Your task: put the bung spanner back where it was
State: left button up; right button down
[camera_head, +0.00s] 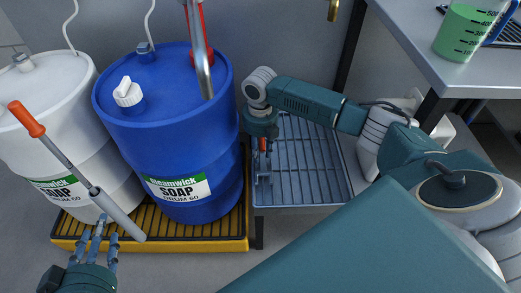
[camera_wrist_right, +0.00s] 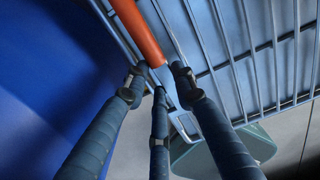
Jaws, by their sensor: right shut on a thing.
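The bung spanner (camera_wrist_right: 148,42) has an orange handle and a flat grey metal head with a slot. My right gripper (camera_wrist_right: 160,82) is shut on it near where the handle meets the metal. In the head view, the right gripper (camera_head: 262,172) is low over the left edge of the grey slatted shelf (camera_head: 308,160), beside the blue drum. Only a bit of the orange handle shows there, and I cannot tell whether the spanner touches the slats. My left gripper (camera_head: 97,236) is at the lower left, fingers apart and pointing up, in front of the yellow pallet.
The blue soap drum (camera_head: 170,135) with a white cap (camera_head: 127,92) and the white soap drum (camera_head: 85,115) stand on the yellow pallet (camera_head: 180,238). An orange-ended metal rod (camera_head: 70,167) slants close to my left fingers. A bench (camera_head: 440,80) with a green beaker (camera_head: 465,32) is upper right.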

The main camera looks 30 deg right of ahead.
jog(key=shift+f, duration=0.2)
jog(key=c, duration=1.3)
grip_release()
jog(key=shift+c, duration=0.2)
jog(key=shift+r, duration=0.1)
